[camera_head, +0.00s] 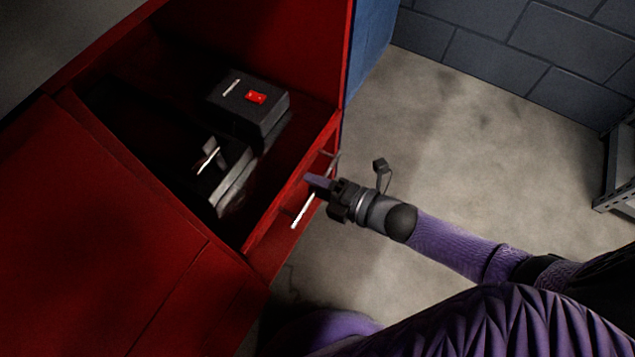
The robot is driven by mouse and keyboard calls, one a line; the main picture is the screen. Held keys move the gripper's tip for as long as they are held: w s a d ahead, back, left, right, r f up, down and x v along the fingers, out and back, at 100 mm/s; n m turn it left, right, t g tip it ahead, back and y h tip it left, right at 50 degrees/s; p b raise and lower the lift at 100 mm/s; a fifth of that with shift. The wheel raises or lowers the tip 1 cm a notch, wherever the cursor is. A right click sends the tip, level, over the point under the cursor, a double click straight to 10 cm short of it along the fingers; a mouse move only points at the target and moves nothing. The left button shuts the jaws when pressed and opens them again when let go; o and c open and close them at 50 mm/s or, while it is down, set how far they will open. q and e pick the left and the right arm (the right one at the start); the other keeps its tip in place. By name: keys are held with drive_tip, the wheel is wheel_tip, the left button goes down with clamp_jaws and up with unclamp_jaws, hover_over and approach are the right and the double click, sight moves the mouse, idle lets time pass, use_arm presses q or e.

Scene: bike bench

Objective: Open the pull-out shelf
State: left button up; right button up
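The red cabinet (110,225) fills the left of the head view. A recessed red compartment with dark items in it shows on its right side, and a red front panel (275,232) runs along its outer edge. I cannot tell how far this shelf is pulled out. A thin light bar handle (301,212) is on the panel. My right gripper (318,182) is at the handle's middle, its purple fingertip overlapping the bar. The fingers hide part of the handle, and whether they are closed around it is unclear. My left gripper is not in view.
A black box with a red switch (256,97) and a dark device with a metal part (207,155) are in the compartment. Bare concrete floor (440,130) lies right of the cabinet. A grey block wall (510,50) and a metal rack (617,175) stand beyond.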

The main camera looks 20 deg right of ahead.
clamp_jaws()
idle(1.2)
